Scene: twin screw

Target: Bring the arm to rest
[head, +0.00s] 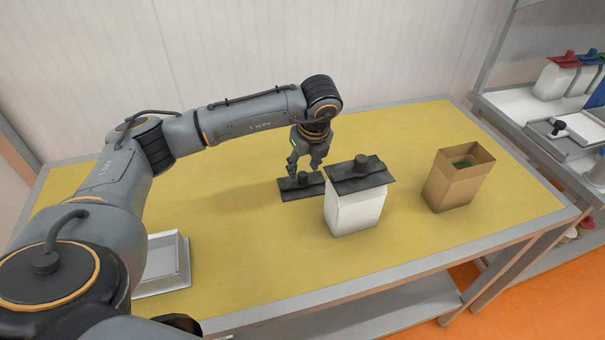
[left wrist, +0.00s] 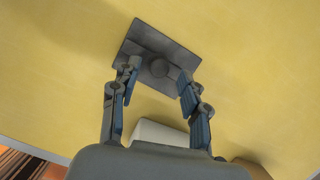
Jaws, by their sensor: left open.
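My left gripper (head: 306,172) is open and points down above the yellow table, close over a flat dark lid (head: 293,192) with a round knob. In the left wrist view the two fingers (left wrist: 155,90) are spread apart. The dark lid (left wrist: 148,45) with its knob (left wrist: 160,67) lies beyond and between the fingertips. I cannot tell if a finger touches the lid. My left arm (head: 240,120) reaches across from the left. My right gripper is not in view.
A white container (head: 352,212) with a dark knobbed lid (head: 358,176) stands right of the gripper. A brown open box (head: 455,185) with something green inside stands further right. A pale tray (head: 165,265) is at the left. The table's (head: 240,245) front middle is clear. A shelf (head: 510,105) stands right.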

